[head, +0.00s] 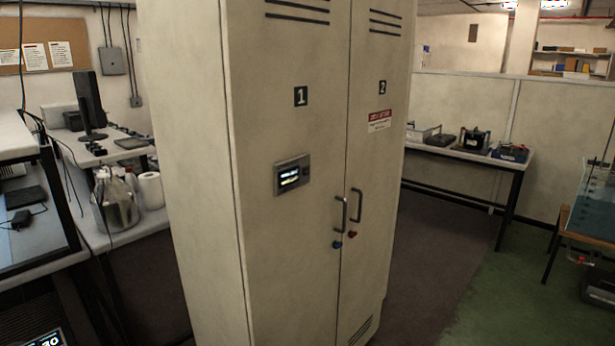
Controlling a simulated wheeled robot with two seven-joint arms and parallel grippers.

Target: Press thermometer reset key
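A small grey panel with a lit display (292,174) is set in door 1 of a tall cream cabinet (190,150). Its text is too small to read, and I cannot tell whether it is the thermometer. I cannot tell whether this one is the thermometer either. No reset key can be made out on either device.
The cabinet's two doors are shut, with handles (341,215) and blue and red knobs below them. Left are desks with a monitor (89,100) and a paper roll (151,190). Behind right is a table with devices (474,140). Green floor (500,290) is clear at right.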

